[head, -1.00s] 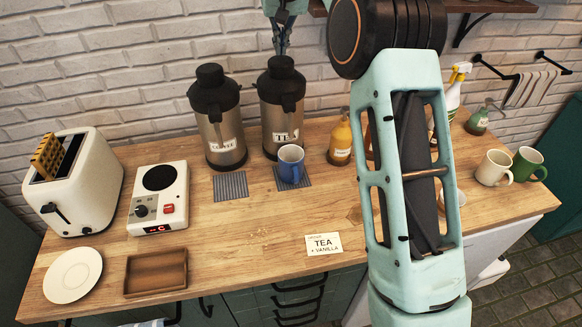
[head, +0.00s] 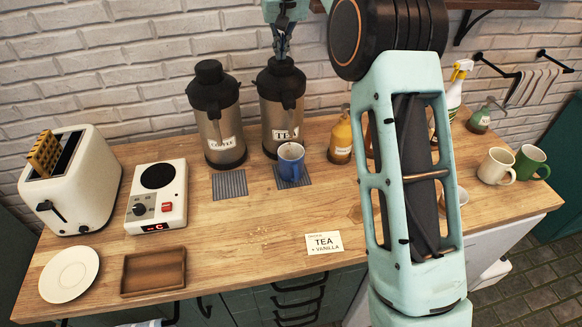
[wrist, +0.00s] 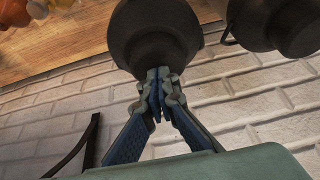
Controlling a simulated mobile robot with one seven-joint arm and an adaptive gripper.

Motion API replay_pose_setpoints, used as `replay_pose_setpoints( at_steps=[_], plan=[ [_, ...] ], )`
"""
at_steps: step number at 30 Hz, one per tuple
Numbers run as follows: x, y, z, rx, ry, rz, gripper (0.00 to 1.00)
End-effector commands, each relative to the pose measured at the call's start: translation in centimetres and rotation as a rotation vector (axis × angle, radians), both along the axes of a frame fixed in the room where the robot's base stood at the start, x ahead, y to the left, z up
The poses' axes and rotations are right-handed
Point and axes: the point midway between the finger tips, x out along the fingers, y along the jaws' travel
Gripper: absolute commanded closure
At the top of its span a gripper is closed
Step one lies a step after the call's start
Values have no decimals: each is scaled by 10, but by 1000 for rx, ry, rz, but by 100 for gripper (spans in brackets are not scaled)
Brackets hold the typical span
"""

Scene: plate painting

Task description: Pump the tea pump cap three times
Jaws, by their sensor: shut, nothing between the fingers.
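The tea pump dispenser (head: 283,118) is a steel flask with a black top and a "TEA" label, standing at the back of the counter. Its black pump cap (head: 278,68) is under my gripper (head: 281,50). My gripper is shut and empty, with its fingertips at the top of the cap. In the wrist view the shut fingertips (wrist: 159,80) overlap the edge of the round black cap (wrist: 150,35). I cannot tell exactly how firmly they touch. A blue mug (head: 291,160) stands on a dark grate in front of the tea dispenser.
The coffee dispenser (head: 217,120) stands just left of the tea one. An amber bottle (head: 341,140) stands to its right. A "TEA + VANILLA" card (head: 323,243) lies near the front edge. The middle of the counter (head: 240,225) is clear.

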Motion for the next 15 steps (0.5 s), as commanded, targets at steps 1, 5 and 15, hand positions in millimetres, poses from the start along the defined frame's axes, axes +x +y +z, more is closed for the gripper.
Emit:
replay_pose_setpoints(
  at_steps=[1,5,15],
  plan=[
    [0,0,-4,-1,3,0,100],
    [-1,0,-9,-1,4,0,100],
    [-1,0,-23,-1,7,0,100]
  ],
)
